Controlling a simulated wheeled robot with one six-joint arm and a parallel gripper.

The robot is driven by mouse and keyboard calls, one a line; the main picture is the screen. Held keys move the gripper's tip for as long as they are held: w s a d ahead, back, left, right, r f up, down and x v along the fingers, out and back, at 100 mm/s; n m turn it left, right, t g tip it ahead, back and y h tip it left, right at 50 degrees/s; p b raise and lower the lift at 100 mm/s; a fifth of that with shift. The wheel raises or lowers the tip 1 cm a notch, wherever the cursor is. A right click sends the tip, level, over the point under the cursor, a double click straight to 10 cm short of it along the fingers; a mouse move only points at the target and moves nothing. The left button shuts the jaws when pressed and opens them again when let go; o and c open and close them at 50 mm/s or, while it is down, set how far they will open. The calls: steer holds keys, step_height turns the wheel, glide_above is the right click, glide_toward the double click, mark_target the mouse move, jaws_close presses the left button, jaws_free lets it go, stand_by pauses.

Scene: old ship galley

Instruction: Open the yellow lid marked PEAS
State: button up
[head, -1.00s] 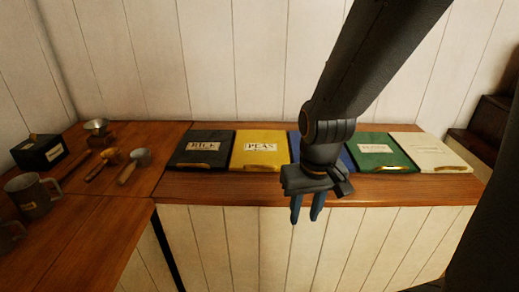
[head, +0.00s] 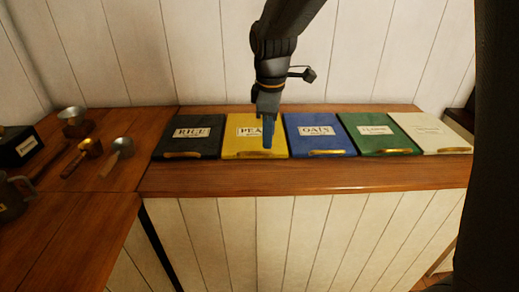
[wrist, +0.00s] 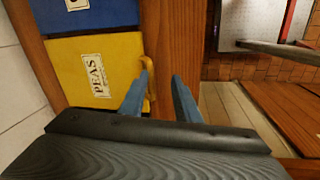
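The yellow lid (head: 237,134) marked PEAS lies shut and flat in the counter, between the black RICE lid (head: 187,136) and the blue OATS lid (head: 318,134). Its brass handle (head: 245,155) runs along its front edge. My gripper (head: 267,147) hangs over the front right part of the yellow lid and hides the end of its label. In the wrist view my gripper (wrist: 161,80) has its two blue fingers apart with nothing held. The yellow lid's handle (wrist: 149,72) shows just beyond the left fingertip; I cannot tell if they touch.
A green lid (head: 377,133) and a cream lid (head: 428,133) lie further right. Metal scoops (head: 119,154), a mug (head: 12,200) and a black box (head: 18,147) stand on the left counter. The wooden front edge of the counter (head: 310,178) is clear.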

mark_target(259, 152)
steer(key=shift+w+a+f+n+p, duration=0.25)
steer(key=shift+w+a+f+n, duration=0.25)
steer(key=shift+f, duration=0.65)
steer(key=shift+w+a+f+n+p, duration=0.25)
steer(key=shift+w+f, duration=0.4)
steer(key=shift+f, duration=0.5)
steer(key=shift+w+a+f+n+p, duration=0.2)
steer(key=shift+w+a+f+n, duration=0.3)
steer(key=shift+f, duration=0.65)
steer(key=shift+w, duration=0.1)
jaws_close()
